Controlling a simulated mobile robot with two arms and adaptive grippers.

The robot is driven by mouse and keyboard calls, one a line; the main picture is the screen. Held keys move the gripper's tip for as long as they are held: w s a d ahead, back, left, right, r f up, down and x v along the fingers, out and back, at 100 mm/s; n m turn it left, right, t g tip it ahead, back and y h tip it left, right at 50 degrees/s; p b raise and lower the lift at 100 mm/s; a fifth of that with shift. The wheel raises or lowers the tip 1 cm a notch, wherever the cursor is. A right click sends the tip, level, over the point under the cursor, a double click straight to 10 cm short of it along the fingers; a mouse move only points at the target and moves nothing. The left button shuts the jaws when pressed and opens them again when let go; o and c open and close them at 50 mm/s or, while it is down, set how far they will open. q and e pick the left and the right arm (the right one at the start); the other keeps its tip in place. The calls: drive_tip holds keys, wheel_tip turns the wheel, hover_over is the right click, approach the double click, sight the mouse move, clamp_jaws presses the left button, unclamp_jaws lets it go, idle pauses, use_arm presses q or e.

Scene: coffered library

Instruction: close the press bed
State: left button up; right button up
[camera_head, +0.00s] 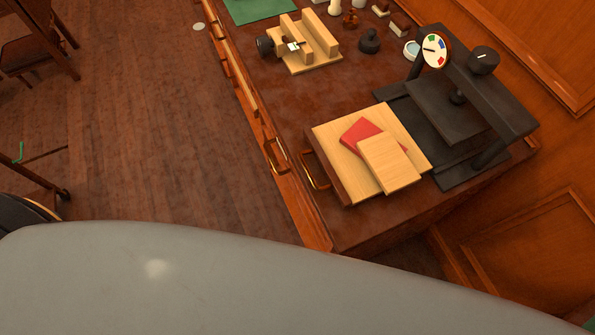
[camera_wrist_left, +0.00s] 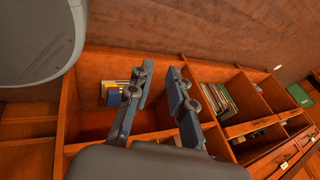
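The black press (camera_head: 460,95) stands at the right end of the desk, with a round dial on its frame. Its pale wooden bed (camera_head: 335,150) is slid out toward the left, past the press frame, and has a brass handle (camera_head: 316,172) on its left edge. A red book (camera_head: 358,134) and a light wooden board (camera_head: 390,162) lie on the bed, the board partly over the book. My left gripper (camera_wrist_left: 160,88) shows in the left wrist view, open and empty, with shelf compartments behind it. My right gripper is not in view.
The desk (camera_head: 285,95) also bears a wooden fixture (camera_head: 302,45), a black stamp (camera_head: 369,41) and several small items at the back. Drawers with brass pulls line its left side. Wooden floor (camera_head: 150,130) lies open to the left. Compartments with books (camera_wrist_left: 217,100) show in the left wrist view.

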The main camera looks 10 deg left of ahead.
use_arm(q)
drive_tip(key=w+a+r+m+t, duration=0.1)
drive_tip(key=w+r+m, duration=0.1)
drive_tip(key=w+a+r+m+t, duration=0.1)
drive_tip(key=w+r+m, duration=0.1)
drive_tip(key=r, duration=0.1)
drive_tip(key=w+a+r+m+t, duration=0.1)
drive_tip(key=w+r+m, duration=0.1)
drive_tip(key=w, duration=0.1)
drive_tip(key=shift+a+r+h, duration=0.1)
drive_tip(key=shift+r+h, duration=0.2)
clamp_jaws()
drive_tip(key=w+d+r+m+t+h, duration=0.1)
drive_tip(key=w+r+m+t+h, duration=0.15)
drive_tip(key=r+m, duration=0.4)
drive_tip(key=w+d+r+m+t+h, duration=0.1)
drive_tip(key=w+r+m, duration=0.35)
drive_tip(key=r, duration=0.25)
drive_tip(key=s+d+r+m+g+h+b, duration=0.1)
drive_tip(key=d+r+m+h, duration=0.4)
drive_tip(key=r+m, duration=0.5)
drive_tip(key=s+d+r+m+g+h+b, duration=0.15)
drive_tip(key=d+r+m+h, duration=0.25)
drive_tip(key=d+r+m, duration=0.45)
drive_tip(key=w+p+x, duration=0.1)
drive_tip(key=p+x, duration=0.5)
drive_tip(key=x, duration=0.7)
drive_tip(key=shift+a+r+m, duration=0.2)
drive_tip(key=shift+a+m, duration=0.05)
drive_tip(key=shift+m, duration=0.2)
